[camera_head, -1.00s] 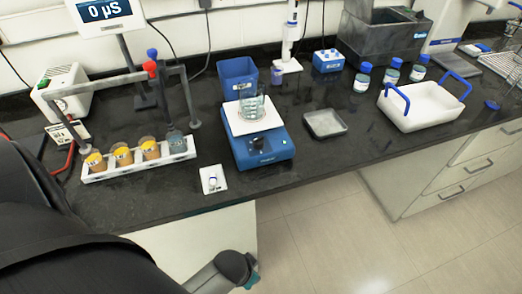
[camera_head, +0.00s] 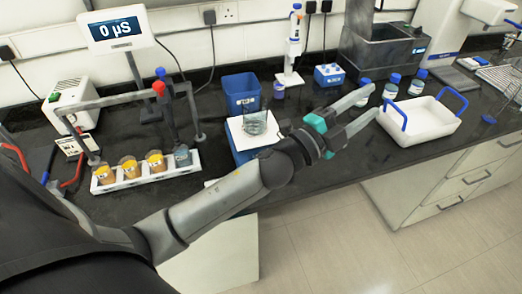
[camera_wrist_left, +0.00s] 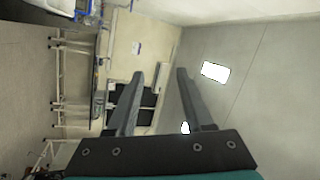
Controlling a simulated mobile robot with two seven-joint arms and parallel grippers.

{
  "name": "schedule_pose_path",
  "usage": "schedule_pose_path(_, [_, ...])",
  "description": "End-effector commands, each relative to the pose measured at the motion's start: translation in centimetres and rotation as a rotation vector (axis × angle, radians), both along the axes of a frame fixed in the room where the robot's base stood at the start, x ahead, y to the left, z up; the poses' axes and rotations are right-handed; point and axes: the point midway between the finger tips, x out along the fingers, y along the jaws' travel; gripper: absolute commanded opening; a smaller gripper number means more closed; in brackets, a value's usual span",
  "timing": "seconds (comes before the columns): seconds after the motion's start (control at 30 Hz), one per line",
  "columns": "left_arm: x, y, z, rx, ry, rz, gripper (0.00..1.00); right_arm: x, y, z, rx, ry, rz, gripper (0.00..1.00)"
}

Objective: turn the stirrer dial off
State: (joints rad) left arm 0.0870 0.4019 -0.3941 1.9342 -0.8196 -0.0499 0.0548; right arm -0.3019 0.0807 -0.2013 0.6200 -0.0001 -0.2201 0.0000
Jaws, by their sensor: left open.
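The stirrer (camera_head: 243,155) is a blue unit with a white top plate on the bench. A glass beaker (camera_head: 255,122) of clear liquid stands on the plate. My left arm crosses in front of the stirrer and hides its front and the dial. My left gripper (camera_head: 370,105) is open and empty, past the stirrer to the right, with its fingers pointing right. In the left wrist view its two fingers (camera_wrist_left: 160,74) are apart with nothing between them, facing the room and ceiling. My right gripper is not in view.
A white rack (camera_head: 148,177) with several small beakers stands left of the stirrer, below a meter display (camera_head: 117,32) reading 0 µS. A blue bin (camera_head: 241,92) is behind the stirrer. Blue-capped bottles (camera_head: 391,87) and a white tray with blue handles (camera_head: 430,122) are near my gripper.

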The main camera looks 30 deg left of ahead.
Motion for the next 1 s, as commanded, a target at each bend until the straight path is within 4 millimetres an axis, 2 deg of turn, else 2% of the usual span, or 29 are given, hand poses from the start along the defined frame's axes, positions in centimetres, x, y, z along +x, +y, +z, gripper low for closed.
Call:
schedule_pose_path(0.03, [-0.1,-1.6,1.5,0.089,-0.086,-0.08,0.52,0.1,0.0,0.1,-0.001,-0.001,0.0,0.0])
schedule_pose_path(0.1, [-0.8,-3.9,2.5,0.22,-0.193,-0.2,0.52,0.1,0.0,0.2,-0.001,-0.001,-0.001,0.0])
schedule_pose_path(0.2, [-2.0,-6.4,2.6,0.423,-0.315,-0.371,0.52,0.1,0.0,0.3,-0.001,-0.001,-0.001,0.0])
schedule_pose_path(0.33, [-3.4,-7.8,0.5,0.713,-0.413,-0.588,0.52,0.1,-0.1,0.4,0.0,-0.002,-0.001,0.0])
schedule_pose_path(0.43, [-3.9,-7.0,-2.1,0.949,-0.435,-0.745,0.52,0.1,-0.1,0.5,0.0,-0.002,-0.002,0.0])
schedule_pose_path(0.57, [-3.9,-3.1,-5.7,1.262,-0.379,-0.932,0.52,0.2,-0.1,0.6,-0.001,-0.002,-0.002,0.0])
schedule_pose_path(0.67, [-3.4,1.8,-7.6,1.496,-0.27,-1.052,0.52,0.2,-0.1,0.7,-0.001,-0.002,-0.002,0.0])
schedule_pose_path(0.7, [-3.2,4.1,-8.1,1.58,-0.211,-1.093,0.52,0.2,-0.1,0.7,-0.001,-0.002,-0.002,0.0])
schedule_pose_path(0.8, [-3.0,9.7,-8.3,1.76,-0.044,-1.173,0.52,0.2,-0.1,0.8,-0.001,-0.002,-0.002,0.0])
schedule_pose_path(0.9, [-3.1,14.6,-7.7,1.882,0.123,-1.223,0.52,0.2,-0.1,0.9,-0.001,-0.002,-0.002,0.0])
schedule_pose_path(1.0, [-3.5,18.0,-6.9,1.954,0.254,-1.249,0.52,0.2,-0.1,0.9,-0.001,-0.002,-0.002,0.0])
